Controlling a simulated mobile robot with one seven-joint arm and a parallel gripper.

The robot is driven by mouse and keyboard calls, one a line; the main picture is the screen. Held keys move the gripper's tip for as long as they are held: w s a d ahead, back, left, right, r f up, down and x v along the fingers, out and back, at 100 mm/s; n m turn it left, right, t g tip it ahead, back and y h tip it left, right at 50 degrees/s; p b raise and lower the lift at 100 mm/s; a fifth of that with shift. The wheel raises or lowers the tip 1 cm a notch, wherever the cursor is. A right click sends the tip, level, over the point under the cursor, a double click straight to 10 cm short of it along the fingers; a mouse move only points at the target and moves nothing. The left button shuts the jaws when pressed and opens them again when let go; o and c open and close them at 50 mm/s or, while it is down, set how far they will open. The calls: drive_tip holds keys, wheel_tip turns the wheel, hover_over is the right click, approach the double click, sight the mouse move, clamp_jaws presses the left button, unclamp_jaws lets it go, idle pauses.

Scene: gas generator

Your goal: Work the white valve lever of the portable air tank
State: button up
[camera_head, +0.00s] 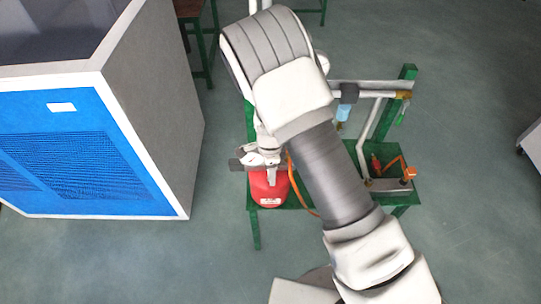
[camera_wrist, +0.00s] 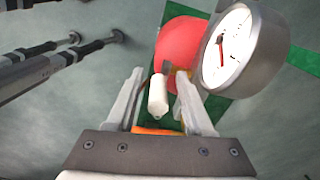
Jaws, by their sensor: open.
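The portable air tank is red and stands on a green stand; in the head view its lower part (camera_head: 268,190) shows below my gripper (camera_head: 262,163). In the wrist view the red tank (camera_wrist: 178,42) lies beyond the fingertips. The white valve lever (camera_wrist: 158,95) appears between the two fingers of my gripper (camera_wrist: 160,76), with a visible gap to the left finger and less room on the right. A round pressure gauge (camera_wrist: 238,48) with a white face sits to the right of the lever. My gripper is open. In the head view my gripper hides the lever.
A blue and grey cabinet (camera_head: 150,110) stands left of the tank. The green stand (camera_head: 255,232) carries pipes (camera_head: 370,125) and an orange-handled valve (camera_head: 409,173) on the right. An orange hose (camera_head: 298,185) runs beside the tank. Open floor (camera_head: 470,200) lies to the right.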

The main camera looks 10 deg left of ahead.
wheel_tip(320, 180, up, 16)
drive_tip(key=shift+r, duration=0.25)
drive_tip(key=shift+a, duration=0.1)
idle(0.4)
drive_tip(key=s+d+r+n+t+y, duration=0.1)
drive_tip(key=s+d+r+n, duration=0.15)
drive_tip(key=d+r, duration=0.45)
drive_tip(key=s+d+r+n+t+y, duration=0.1)
drive_tip(key=s+d+r+n, duration=0.15)
drive_tip(key=d+r, duration=0.45)
drive_tip(key=s+d+r+n+t+h, duration=0.1)
drive_tip(key=s+d+r+n+t, duration=0.2)
drive_tip(key=s+d+r+n, duration=0.5)
drive_tip(key=shift+s+d+r+t+h, duration=0.35)
drive_tip(key=shift+s+d+r, duration=0.35)
drive_tip(key=shift+s+d, duration=1.1)
drive_tip(key=shift+s+a, duration=0.3)
